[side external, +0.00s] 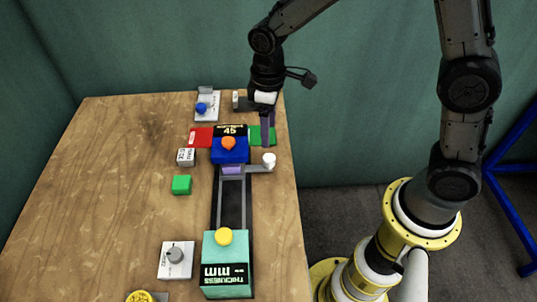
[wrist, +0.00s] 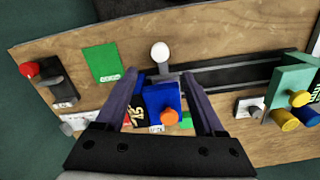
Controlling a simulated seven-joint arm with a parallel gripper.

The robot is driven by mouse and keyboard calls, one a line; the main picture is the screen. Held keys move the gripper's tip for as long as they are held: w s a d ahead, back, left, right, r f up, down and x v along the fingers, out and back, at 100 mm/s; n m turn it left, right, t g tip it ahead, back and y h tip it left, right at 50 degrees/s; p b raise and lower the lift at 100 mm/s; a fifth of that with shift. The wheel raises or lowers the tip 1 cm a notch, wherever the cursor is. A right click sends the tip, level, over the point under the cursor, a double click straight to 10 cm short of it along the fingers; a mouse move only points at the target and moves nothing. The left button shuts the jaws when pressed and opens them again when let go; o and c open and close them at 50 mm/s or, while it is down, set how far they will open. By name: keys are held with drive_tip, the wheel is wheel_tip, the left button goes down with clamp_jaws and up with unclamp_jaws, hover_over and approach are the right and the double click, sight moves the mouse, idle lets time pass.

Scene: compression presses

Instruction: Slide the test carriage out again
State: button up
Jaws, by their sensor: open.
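The test carriage (side external: 232,170) shows as a small lavender block on the dark rail track (side external: 232,205), right at the near edge of the blue press head (side external: 230,152). A grey side arm from it carries a white round knob (side external: 269,159); the knob also shows in the wrist view (wrist: 160,52). The blue head has an orange knob (side external: 229,143) and a "45" display. My gripper (side external: 266,143) points down, open and empty, just behind the white knob in the side view. In the wrist view my fingertips (wrist: 163,80) straddle the blue head's image, short of the knob; their height is unclear.
A teal thickness block (side external: 227,265) with a yellow knob stands at the track's near end. Red (side external: 200,137) and green (side external: 262,136) pads flank the head. The table's right edge is close.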

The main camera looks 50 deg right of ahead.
sight(269, 157)
wheel_tip(269, 157, down, 10)
drive_tip(key=shift+f, duration=0.15)
idle(0.3)
clamp_jaws()
idle(1.3)
